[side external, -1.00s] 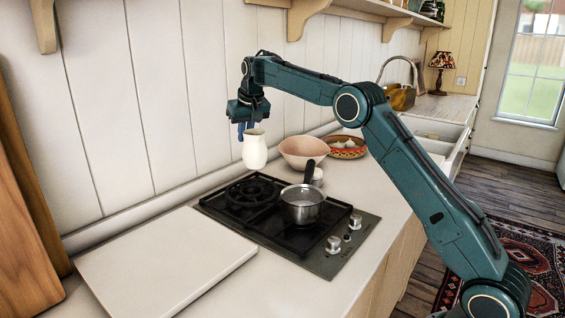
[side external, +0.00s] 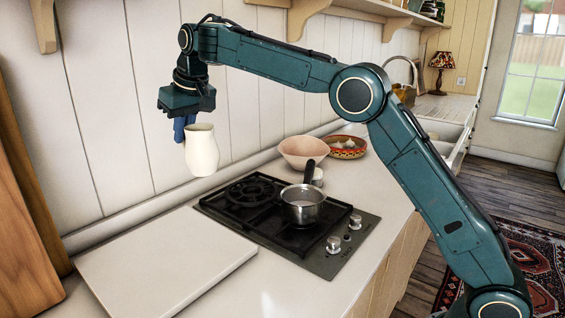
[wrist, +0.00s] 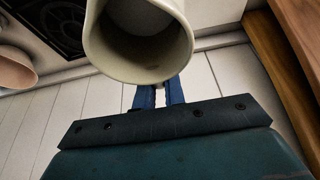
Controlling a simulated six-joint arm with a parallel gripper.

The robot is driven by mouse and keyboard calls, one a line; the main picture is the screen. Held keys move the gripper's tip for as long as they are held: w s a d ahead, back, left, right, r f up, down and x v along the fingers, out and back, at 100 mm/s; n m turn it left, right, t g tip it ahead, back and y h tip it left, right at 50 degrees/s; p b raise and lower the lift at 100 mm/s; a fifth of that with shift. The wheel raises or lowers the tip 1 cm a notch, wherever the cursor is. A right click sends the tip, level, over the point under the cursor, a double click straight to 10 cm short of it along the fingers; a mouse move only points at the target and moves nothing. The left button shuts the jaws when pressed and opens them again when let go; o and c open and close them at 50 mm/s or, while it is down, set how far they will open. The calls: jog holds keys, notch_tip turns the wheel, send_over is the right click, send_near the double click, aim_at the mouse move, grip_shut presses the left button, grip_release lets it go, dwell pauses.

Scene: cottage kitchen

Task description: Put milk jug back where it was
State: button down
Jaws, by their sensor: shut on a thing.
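The cream milk jug (side external: 201,152) is upright in the air in the side external view, above the counter, left of the hob's back corner. My gripper (side external: 182,128) points down and is shut on the jug at its left side. In the wrist view the jug (wrist: 139,40) fills the top middle, with its open mouth facing the camera. The blue fingers (wrist: 159,96) meet its near side there; their exact grip is partly hidden by the jug.
A black gas hob (side external: 262,222) holds a steel saucepan (side external: 302,207). A pink bowl (side external: 303,152) and a patterned bowl with garlic (side external: 345,147) stand behind it. A white board (side external: 165,258) lies at front left, its top clear. A wooden panel (side external: 25,200) stands at far left.

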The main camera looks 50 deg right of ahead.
notch_tip(320, 180, down, 16)
jog(key=shift+r, duration=0.15)
dwell(0.7)
jog(key=shift+f, duration=2.15)
jog(key=shift+f, duration=0.1)
jog(key=c, duration=1.5)
grip_release()
